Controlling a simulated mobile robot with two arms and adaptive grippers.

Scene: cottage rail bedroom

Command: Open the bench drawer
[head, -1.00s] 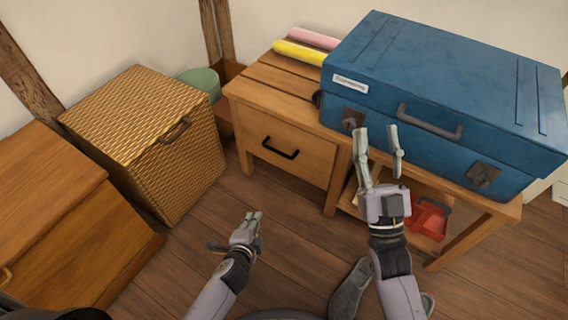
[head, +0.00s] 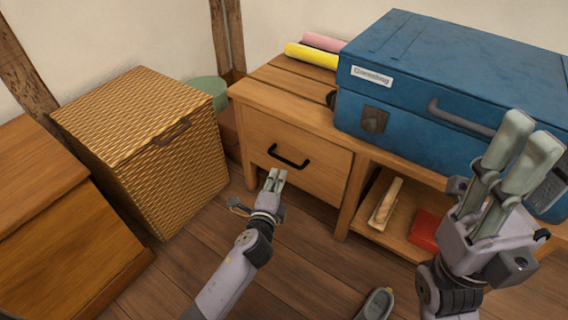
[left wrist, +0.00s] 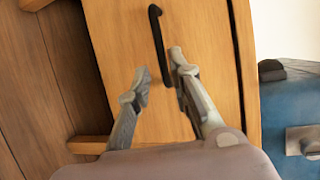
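The bench drawer (head: 315,180) is shut, its wooden front flush with the bench (head: 352,215). Its black bar handle (head: 289,160) is on the front; in the left wrist view the handle (left wrist: 158,40) runs nearly upright. My left gripper (head: 275,180) is just below and in front of the handle. In the left wrist view its fingers (left wrist: 160,65) are apart with nothing between them, and the handle's lower end shows close to the right fingertip. My right gripper (head: 525,135) is raised in front of the blue case; its fingers overlap in view, so their gap is unclear.
A large blue case (head: 440,75) covers the bench's right part. Yellow (head: 311,56) and pink (head: 323,42) rolls lie behind. A wicker hamper (head: 140,140) stands left of the bench. The lower shelf holds a wooden item (head: 385,203) and a red object (head: 425,230).

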